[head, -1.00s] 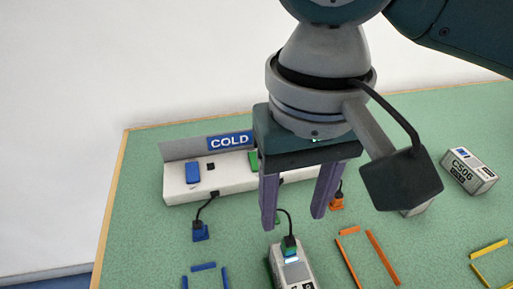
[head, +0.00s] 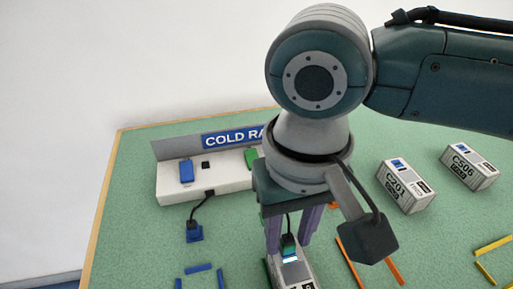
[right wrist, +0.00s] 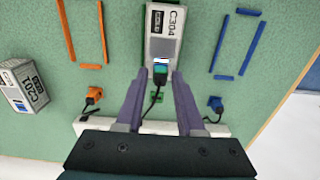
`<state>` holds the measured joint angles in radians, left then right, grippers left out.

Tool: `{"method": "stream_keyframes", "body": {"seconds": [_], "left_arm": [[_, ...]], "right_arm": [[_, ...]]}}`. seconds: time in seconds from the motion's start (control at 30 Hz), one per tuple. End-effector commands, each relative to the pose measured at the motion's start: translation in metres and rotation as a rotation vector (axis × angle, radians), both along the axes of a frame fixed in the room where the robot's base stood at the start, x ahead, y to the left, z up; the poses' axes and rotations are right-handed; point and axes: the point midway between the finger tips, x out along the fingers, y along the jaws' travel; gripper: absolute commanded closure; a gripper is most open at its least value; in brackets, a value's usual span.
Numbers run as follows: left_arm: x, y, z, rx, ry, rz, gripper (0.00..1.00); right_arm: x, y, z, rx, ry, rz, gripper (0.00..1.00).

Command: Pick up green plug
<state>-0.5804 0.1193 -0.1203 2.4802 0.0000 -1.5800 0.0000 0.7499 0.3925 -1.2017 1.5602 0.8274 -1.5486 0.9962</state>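The green plug (head: 289,241) has a dark body and a black cable. It sits at the end of the grey container C304 (right wrist: 165,25), next to a lit patch. In the right wrist view the plug (right wrist: 160,70) lies between the fingers of my right gripper (right wrist: 160,75), with a gap on each side. My right gripper (head: 289,246) is open and points down over the plug in the head view. Whether the fingertips are level with the plug is hard to tell. My left gripper is not in view.
A white cold rack (head: 215,190) stands behind. A blue plug (head: 194,232) is to the left, and an orange plug (right wrist: 94,95) shows in the right wrist view. Containers C201 (head: 405,185) and C506 (head: 470,166) stand to the right. Coloured strips lie on the green table (head: 130,250).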

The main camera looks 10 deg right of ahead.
Motion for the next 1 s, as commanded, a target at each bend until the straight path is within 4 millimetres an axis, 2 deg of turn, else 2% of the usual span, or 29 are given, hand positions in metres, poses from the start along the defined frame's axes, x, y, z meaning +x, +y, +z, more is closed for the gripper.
{"method": "stream_keyframes", "body": {"seconds": [0.07,0.3,0.83,1.0], "left_arm": [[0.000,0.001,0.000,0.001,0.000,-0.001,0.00],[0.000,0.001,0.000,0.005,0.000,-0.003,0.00],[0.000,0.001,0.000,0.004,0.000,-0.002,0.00],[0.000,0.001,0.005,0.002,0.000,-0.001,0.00]], "right_arm": [[0.000,0.000,0.000,0.000,0.000,0.000,0.73],[0.000,0.000,0.000,0.000,0.000,0.000,1.00],[0.000,0.000,0.001,0.000,-0.001,0.000,1.00],[0.001,0.000,0.012,0.001,-0.001,-0.001,1.00]]}}
